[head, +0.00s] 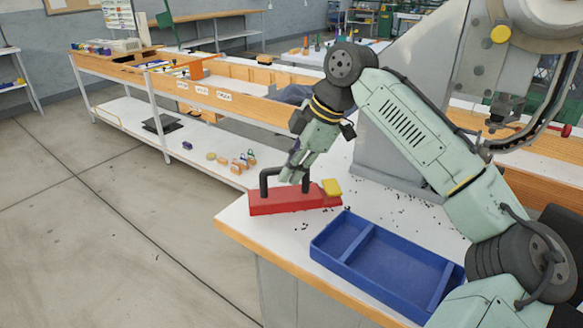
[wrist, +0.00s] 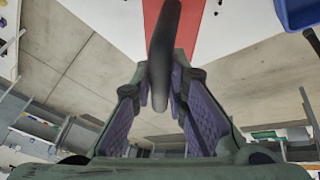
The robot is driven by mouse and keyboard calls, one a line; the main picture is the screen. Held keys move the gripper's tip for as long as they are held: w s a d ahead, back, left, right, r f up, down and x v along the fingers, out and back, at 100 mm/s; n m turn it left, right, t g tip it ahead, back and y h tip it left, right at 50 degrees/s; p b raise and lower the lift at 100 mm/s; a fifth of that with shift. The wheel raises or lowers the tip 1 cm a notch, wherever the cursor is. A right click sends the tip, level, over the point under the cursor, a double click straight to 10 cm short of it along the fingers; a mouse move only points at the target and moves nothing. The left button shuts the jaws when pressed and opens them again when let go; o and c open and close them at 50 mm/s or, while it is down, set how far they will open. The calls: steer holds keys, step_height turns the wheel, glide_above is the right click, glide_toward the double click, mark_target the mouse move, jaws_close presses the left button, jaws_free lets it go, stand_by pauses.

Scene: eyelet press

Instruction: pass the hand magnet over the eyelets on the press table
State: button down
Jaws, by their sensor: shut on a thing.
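The hand magnet is a red bar (head: 283,202) with a black arched handle (head: 265,180), at the near left corner of the press table (head: 240,213). A yellow block (head: 332,187) sits at its right end. My gripper (head: 296,177) is shut on the handle from above; the wrist view shows the dark handle (wrist: 162,50) between the purple finger pads. I cannot tell whether the bar touches the table or hovers just above it. Small dark eyelets (head: 398,211) lie scattered on the table, mostly to the right of the magnet and behind the blue tray. The magnet's underside is hidden.
A blue divided tray (head: 387,262) stands on the table right of the magnet, near the front edge; its visible compartments look empty. The grey press body (head: 385,150) rises behind the eyelets. A long workbench (head: 215,90) stands behind, across the floor. Open floor lies left.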

steer(key=shift+f+b, duration=0.55)
steer(key=shift+f, duration=0.25)
steer(key=w+p, duration=0.1)
steer(key=w+a+p, duration=0.1)
steer(key=shift+w+a+r, duration=0.15)
steer(key=shift+w+a, duration=0.05)
steer(key=shift+w, duration=0.15)
steer(key=shift+w+a+f+p, duration=0.15)
steer(key=shift+w+f+p, duration=0.05)
steer(key=shift+w+p, duration=0.3)
steer(key=shift+r, duration=0.1)
steer(key=w+p, duration=0.1)
steer(key=w+d+p, duration=0.1)
steer(key=w, duration=0.1)
steer(key=w+d+p, duration=0.1)
steer(key=w, duration=0.1)
steer(key=shift+w+d+r, duration=0.1)
steer(key=shift+d, duration=0.05)
